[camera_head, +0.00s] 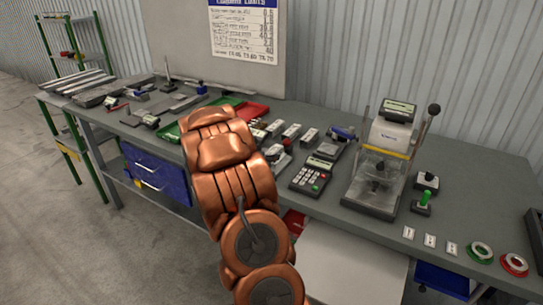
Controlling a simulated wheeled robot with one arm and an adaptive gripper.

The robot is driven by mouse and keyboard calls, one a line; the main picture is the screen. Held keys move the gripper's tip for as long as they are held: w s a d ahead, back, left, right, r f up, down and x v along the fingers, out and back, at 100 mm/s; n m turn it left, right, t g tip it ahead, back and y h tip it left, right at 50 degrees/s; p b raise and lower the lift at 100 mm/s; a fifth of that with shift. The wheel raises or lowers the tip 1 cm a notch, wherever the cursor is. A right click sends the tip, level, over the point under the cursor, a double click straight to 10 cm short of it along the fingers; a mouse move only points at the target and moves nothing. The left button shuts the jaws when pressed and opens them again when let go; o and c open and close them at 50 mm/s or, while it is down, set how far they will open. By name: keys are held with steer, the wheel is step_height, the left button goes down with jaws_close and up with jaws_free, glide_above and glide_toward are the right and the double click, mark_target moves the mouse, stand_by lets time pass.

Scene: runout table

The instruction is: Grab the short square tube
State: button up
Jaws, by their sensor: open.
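I cannot single out a short square tube for sure. Several small grey metal pieces, one of them a block (292,131), lie on the table (470,205) just right of my arm. Long grey bars (80,84) lie at the table's far left end, and flatter grey pieces (187,103) lie nearer the middle. My copper-coloured arm rises from the bottom centre and reaches over the table's front edge. My gripper does not show; the arm hides that part of the table and anything there.
A red tray (252,111) and a green tray (171,133) lie beside my arm. A keypad device (311,177) and a tall measuring machine (376,184) stand to the right. Green and red rings (514,264) lie at the right front.

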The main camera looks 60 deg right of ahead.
steer(key=shift+x, duration=0.8)
steer(key=shift+r, duration=0.1)
steer(key=c, duration=1.3)
